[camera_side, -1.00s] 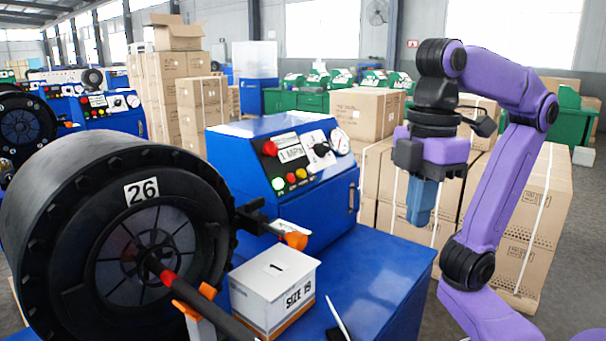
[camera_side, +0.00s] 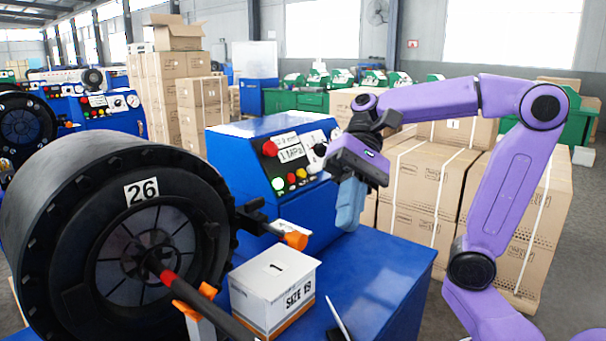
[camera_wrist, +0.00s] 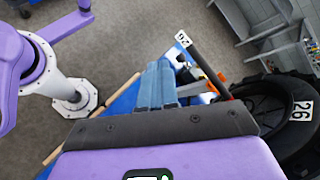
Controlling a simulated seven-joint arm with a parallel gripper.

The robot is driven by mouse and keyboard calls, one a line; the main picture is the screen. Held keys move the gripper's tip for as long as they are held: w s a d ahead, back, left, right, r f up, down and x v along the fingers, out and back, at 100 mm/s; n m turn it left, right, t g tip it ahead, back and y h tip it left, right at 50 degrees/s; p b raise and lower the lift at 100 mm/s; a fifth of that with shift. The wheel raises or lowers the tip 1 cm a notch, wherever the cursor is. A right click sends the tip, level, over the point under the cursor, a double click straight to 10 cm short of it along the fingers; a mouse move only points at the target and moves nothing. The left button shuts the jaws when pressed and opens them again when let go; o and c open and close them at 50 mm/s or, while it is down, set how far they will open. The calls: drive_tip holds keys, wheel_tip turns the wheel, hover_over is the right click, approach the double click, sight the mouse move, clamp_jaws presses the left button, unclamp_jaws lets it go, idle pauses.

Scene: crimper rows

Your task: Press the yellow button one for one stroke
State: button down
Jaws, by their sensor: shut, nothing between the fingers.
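The yellow button (camera_side: 291,178) sits in a short row on the sloped front panel of the blue control box (camera_side: 270,205). The fingers are shut and empty, apart from the button. The wrist view shows the closed fingers (camera_wrist: 160,68); I cannot make out the yellow button there.
A red knob (camera_side: 270,148), a display (camera_side: 291,153) and a gauge share the panel. A white box marked SIZE 19 (camera_side: 262,287) stands on the blue table (camera_side: 395,275). The large black crimper head (camera_side: 80,235) marked 26 is at left. Cartons (camera_side: 420,190) stand behind my arm.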

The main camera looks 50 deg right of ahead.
sight(301, 174)
drive_tip(key=w+d+r+m+t+y, duration=0.1)
drive_tip(key=w+d+m+t+y, duration=0.2)
drive_tip(key=w+d+m+t, duration=0.4)
drive_tip(key=w+d+r+m+t+y, duration=0.15)
drive_tip(key=w+d+m+t, duration=0.25)
drive_tip(key=w+m, duration=0.45)
drive_tip(key=w+d+m+t+h, duration=0.4)
drive_tip(key=d+m+t+h, duration=0.2)
drive_tip(key=d+m+t, duration=0.85)
drive_tip(key=d+f+g, duration=0.3)
drive_tip(key=f+g, duration=0.1)
drive_tip(key=f, duration=0.1)
drive_tip(key=shift+w+d+f+n, duration=0.15)
drive_tip(key=shift+f+n, duration=0.1)
drive_tip(key=shift+n, duration=0.15)
drive_tip(key=shift+w, duration=0.1)
drive_tip(key=w+f, duration=0.5)
drive_tip(key=w, duration=0.2)
drive_tip(key=shift+w, duration=0.2)
